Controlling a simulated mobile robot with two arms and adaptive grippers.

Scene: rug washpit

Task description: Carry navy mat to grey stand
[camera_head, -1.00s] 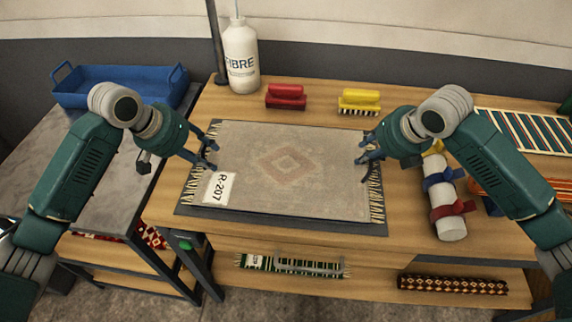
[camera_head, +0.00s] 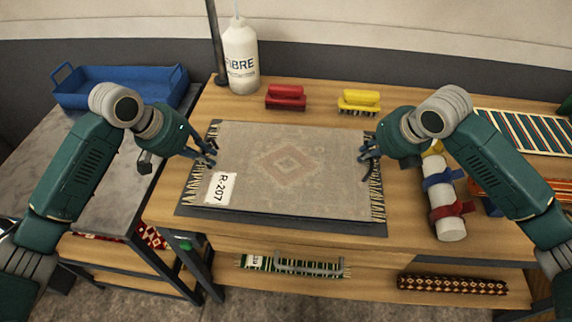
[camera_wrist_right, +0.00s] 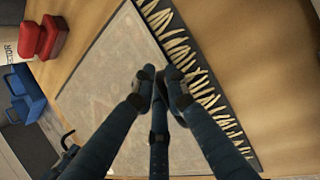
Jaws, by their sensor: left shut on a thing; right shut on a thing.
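The navy mat (camera_head: 285,226) shows as a dark border under a faded grey-beige rug on the wooden bench. The rug (camera_head: 330,190) has cream fringes and an R-207 label; most of the mat is hidden beneath it. My left gripper (camera_head: 211,151) is shut at the left edge of the mat and rug. My right gripper (camera_head: 368,166) is shut at the right edge; the right wrist view shows its fingers together over the rug's border by the mat's dark strip (camera_wrist_right: 238,142). I cannot tell whether the mat is clear of the bench. A grey-topped stand (camera_head: 100,190) is at left.
A blue tray (camera_head: 120,88) sits on the grey stand's back. The stand's front top is clear.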

